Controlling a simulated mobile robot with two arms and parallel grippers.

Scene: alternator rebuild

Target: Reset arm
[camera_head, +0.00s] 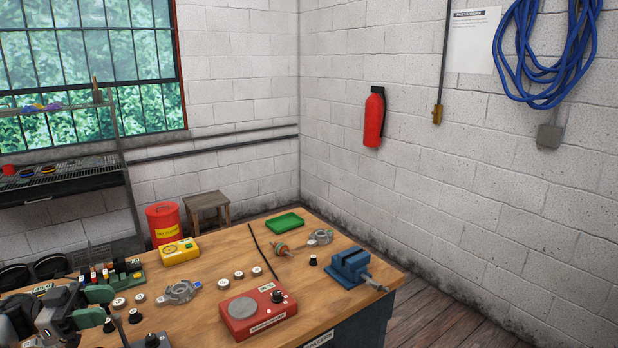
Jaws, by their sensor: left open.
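My left gripper (96,306) is at the lower left of the head view, over the workbench's near left part. Its two green-padded fingers stand apart with no part held between them. The wooden workbench (215,259) carries alternator parts: a grey metal housing (180,292) near the left gripper, another housing (320,237) at the far right, and a rotor with a copper-coloured body (281,249) beside it. Several small round parts (239,275) lie in the middle. My right gripper is not in view.
A yellow meter (179,251), a green tray (285,223) and a dark rod (262,250) lie farther back. A tool rack (112,273) stands close behind the left gripper.

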